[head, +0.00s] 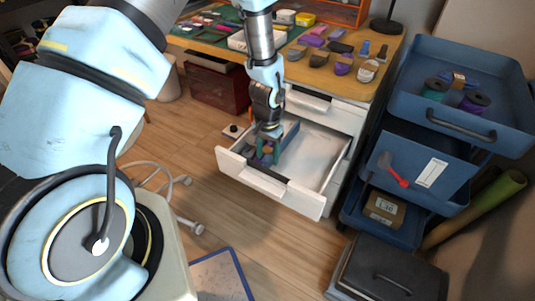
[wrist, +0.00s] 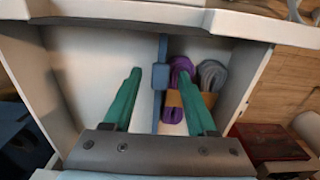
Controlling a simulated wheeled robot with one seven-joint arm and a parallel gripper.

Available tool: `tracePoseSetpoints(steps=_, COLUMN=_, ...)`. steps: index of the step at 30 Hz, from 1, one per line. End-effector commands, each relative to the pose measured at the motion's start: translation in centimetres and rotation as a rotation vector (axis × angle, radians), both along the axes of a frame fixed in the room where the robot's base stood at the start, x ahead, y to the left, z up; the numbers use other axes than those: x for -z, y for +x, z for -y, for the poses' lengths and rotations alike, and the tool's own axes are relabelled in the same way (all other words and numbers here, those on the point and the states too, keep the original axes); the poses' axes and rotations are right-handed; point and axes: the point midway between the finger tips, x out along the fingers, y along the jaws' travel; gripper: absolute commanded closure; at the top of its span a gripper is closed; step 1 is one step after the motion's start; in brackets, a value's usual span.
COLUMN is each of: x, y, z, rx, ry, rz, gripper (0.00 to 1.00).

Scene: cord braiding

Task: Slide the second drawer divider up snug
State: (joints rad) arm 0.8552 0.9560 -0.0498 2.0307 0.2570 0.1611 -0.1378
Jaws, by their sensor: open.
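The white drawer (head: 310,165) stands pulled out of the cabinet, and its inside fills much of the wrist view (wrist: 75,60). A blue divider (wrist: 160,78) with a thicker block on it crosses the drawer floor. It also shows in the head view (head: 291,131), partly behind my gripper. My gripper (head: 266,152) is inside the drawer at its left part, pointing down. Its green fingers are open, one on each side of the divider in the wrist view (wrist: 159,74); I cannot tell whether either touches it. I make out only one divider.
A purple cord bundle (wrist: 178,85) and a grey cord bundle (wrist: 211,77) lie on the divider's right side in the wrist view, close to the right finger. A blue cart (head: 420,130) stands right of the drawer. The drawer's other side is empty.

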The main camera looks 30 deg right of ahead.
Motion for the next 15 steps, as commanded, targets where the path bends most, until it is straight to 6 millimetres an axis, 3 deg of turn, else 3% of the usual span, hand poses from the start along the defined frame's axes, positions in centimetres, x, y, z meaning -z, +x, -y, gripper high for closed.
tracePoseSetpoints(steps=5, x=-2.0, y=0.1, z=0.1, rx=-0.001, ry=-0.004, rz=0.003, gripper=0.43)
tracePoseSetpoints(steps=15, x=-8.5, y=0.1, z=0.0, rx=-0.001, ry=-0.003, rz=0.002, gripper=0.43)
